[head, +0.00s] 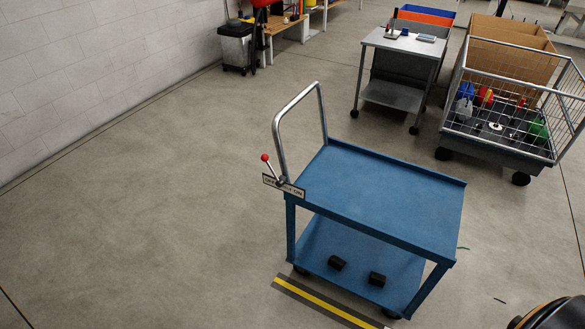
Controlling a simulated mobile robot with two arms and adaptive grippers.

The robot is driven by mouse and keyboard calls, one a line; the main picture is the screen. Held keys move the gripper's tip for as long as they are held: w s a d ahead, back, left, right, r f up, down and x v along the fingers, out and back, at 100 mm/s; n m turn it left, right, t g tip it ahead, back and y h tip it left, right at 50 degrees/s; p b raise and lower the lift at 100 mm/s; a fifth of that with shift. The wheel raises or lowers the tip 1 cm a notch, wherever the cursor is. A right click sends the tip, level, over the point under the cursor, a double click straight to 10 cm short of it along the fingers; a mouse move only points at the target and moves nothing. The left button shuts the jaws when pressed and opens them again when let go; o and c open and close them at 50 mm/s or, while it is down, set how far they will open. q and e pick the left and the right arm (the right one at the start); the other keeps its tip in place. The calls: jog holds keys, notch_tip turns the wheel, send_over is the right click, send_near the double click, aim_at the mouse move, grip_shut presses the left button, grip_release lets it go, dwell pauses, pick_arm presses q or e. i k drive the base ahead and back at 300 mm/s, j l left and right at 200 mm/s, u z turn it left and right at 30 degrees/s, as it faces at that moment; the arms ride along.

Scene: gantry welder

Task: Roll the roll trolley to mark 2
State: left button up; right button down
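A blue two-shelf trolley (395,195) stands on the floor right of centre, which I take to be the roll trolley. Its metal push handle (277,130) rises at its left end. A red-knobbed lever (266,159) stands beside a small sign (284,186) that ends in "ON"; the rest is hard to read. The top shelf is empty. A yellow floor stripe with a dark border (320,302) lies at the trolley's near side. No number is readable on it. Neither gripper is in view.
A grey cart (390,95) and a wire-sided cart (500,150) with coloured items stand behind at the right. A bin (236,47) stands by the white wall. An orange-and-black object (550,315) is cut off at the lower right. The floor at left is clear.

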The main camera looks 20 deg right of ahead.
aim_at(386, 214)
jog(key=i+j+z, duration=0.1)
jog(key=z, duration=0.4)
jog(key=i+j+z, duration=0.1)
jog(key=z, duration=0.4)
jog(key=j+z, duration=0.25)
jog(key=z, duration=0.2)
jog(key=i+j+z, duration=0.15)
jog(key=j+z, duration=0.2)
jog(key=j, duration=1.1)
jog(key=j+z, duration=0.4)
jog(key=j, duration=1)
jog(key=k, duration=0.05)
